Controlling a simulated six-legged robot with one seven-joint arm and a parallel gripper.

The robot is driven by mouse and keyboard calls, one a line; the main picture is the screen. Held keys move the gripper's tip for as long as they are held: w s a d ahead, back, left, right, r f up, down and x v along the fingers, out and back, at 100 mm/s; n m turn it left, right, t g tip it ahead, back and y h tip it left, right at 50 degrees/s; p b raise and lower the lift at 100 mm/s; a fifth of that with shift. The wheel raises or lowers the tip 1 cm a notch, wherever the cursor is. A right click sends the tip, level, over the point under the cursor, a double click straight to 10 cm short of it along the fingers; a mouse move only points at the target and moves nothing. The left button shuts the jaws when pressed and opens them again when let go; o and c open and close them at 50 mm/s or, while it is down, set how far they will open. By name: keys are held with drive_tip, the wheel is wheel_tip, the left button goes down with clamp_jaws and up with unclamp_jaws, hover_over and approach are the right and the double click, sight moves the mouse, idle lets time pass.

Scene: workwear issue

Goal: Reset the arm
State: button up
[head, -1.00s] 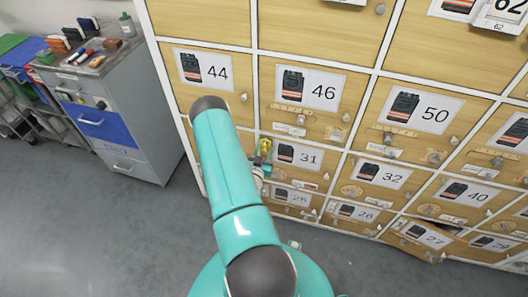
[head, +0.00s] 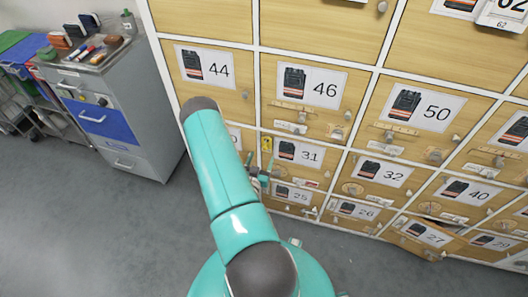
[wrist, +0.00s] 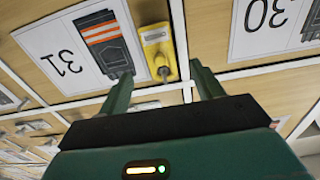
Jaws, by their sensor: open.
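My gripper (head: 262,178) is open and empty in front of the locker wall, just below and apart from a yellow fitting (head: 266,144) beside the label 31 (head: 298,153). In the wrist view, my gripper (wrist: 162,82) shows two dark green fingers spread apart. The yellow fitting (wrist: 156,42) with a grey knob is beyond the fingertips, between them, with nothing held. My teal arm hides part of the lockers to the left of label 31.
Wooden lockers (head: 200,20) with numbered labels, knobs and latches fill the right. The door labelled 27 (head: 425,236) looks slightly ajar. A grey cabinet (head: 150,110) with a blue drawer stands at left, tools on top. Grey floor (head: 90,230) is clear at lower left.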

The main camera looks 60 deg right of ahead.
drive_tip(key=s+a, duration=0.1)
drive_tip(key=a, duration=0.6)
drive_tip(key=shift+a, duration=0.35)
